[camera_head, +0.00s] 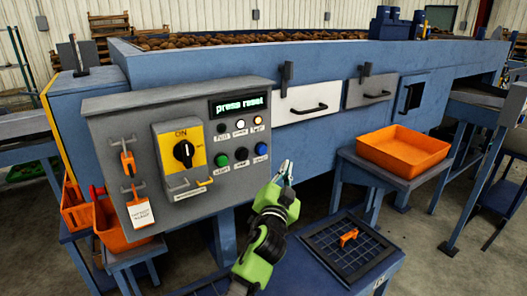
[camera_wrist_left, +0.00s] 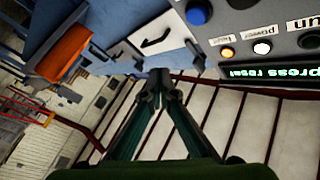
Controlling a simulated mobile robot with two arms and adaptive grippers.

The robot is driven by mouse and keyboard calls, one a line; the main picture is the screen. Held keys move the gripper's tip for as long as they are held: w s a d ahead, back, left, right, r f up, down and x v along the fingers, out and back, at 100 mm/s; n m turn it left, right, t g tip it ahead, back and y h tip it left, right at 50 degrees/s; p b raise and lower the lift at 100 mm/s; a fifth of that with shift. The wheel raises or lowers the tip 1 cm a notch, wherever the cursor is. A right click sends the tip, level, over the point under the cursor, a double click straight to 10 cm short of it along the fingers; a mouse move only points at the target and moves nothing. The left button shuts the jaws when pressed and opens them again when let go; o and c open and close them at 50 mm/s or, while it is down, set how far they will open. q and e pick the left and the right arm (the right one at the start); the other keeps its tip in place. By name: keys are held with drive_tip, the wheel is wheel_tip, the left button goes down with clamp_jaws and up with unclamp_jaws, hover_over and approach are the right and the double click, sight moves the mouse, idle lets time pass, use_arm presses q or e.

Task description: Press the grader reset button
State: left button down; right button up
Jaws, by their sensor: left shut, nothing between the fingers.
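The grey control panel (camera_head: 180,150) shows green "press reset" text on its display (camera_head: 240,106). A row of three buttons sits below: green (camera_head: 221,160), black (camera_head: 241,154) and blue (camera_head: 261,148). Their labels are too small to read surely. My left gripper (camera_head: 287,168) is shut and empty, just right of and below the blue button and apart from it. In the left wrist view, my closed fingers (camera_wrist_left: 161,82) point toward the machine's front. The blue button (camera_wrist_left: 197,14) shows at the top, right of the fingertips. My right gripper is out of view.
Three small lamps sit above the buttons; the white one (camera_head: 240,124) and amber one (camera_head: 258,121) look lit. A rotary switch (camera_head: 184,152) is at left. An orange tray (camera_head: 403,149) stands at right.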

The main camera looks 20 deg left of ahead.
sight(265, 154)
use_arm(q)
drive_tip(key=shift+a, duration=0.1)
drive_tip(key=w+a, duration=0.5)
drive_tip(key=a, duration=0.1)
drive_tip(key=shift+w+a, duration=0.2)
drive_tip(key=shift+a, duration=0.2)
drive_tip(key=shift+a, duration=0.1)
idle(1.3)
drive_tip(key=shift+w+a, duration=0.25)
drive_tip(key=shift+w+a+b, duration=0.3)
drive_tip(key=shift+a+b, duration=0.1)
drive_tip(key=shift+a, duration=0.05)
idle(1.1)
drive_tip(key=shift+d, duration=0.1)
drive_tip(key=shift+s+d, duration=0.55)
drive_tip(key=shift+d, duration=0.1)
